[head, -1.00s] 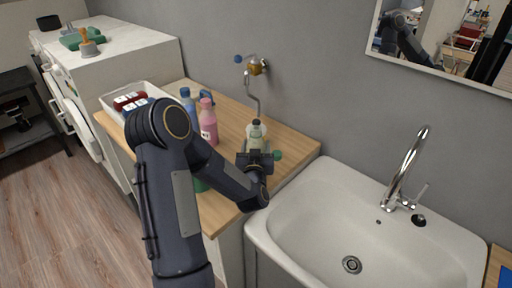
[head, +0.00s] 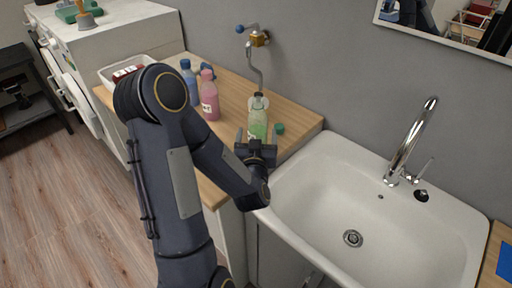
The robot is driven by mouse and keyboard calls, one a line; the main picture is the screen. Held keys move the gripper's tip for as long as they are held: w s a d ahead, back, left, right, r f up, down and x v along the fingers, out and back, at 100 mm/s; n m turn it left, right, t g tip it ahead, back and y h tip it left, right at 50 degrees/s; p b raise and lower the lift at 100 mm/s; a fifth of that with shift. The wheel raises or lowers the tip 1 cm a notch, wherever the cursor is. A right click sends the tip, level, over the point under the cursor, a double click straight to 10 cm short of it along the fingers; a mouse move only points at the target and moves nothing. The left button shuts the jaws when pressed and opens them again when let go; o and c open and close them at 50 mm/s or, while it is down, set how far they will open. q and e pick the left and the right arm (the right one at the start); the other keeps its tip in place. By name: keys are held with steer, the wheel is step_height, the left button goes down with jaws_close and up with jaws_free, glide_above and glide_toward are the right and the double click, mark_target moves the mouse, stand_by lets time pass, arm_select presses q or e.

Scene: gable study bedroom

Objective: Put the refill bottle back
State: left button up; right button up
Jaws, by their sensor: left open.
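A clear bottle with green liquid (head: 257,120) stands upright on the wooden counter (head: 295,124), close to its front right part. I take it to be the refill bottle. My left gripper (head: 256,142) is open just on the near side of this bottle, with one finger toward each side of its base. I cannot tell whether a finger touches it. A small green cap-like thing (head: 279,128) is right of the bottle. My right gripper is not in view.
A pink bottle (head: 209,97) and a blue bottle (head: 188,80) stand farther left, near a white bin (head: 108,75). A pipe with a valve (head: 259,39) comes off the wall behind. The white sink (head: 330,145) with its tap (head: 408,145) is at right.

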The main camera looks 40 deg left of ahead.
arm_select(q)
steer(key=s+d+r+m+g+h, duration=0.1)
steer(key=s+d+m+h, duration=0.15)
steer(key=d+h, duration=0.4)
steer(key=s+d+r+m+g+h, duration=0.1)
steer(key=s+d+r+m+h, duration=0.1)
steer(key=s+d+h, duration=0.4)
steer(key=s+d+g+h, duration=0.1)
steer(key=s+d+g, duration=0.2)
steer(key=s, duration=0.4)
steer(key=s+d+f+m+g+h, duration=0.1)
steer(key=s+d+g, duration=0.2)
steer(key=s, duration=0.4)
steer(key=shift+f+g+b, duration=0.3)
steer(key=shift+g, duration=0.2)
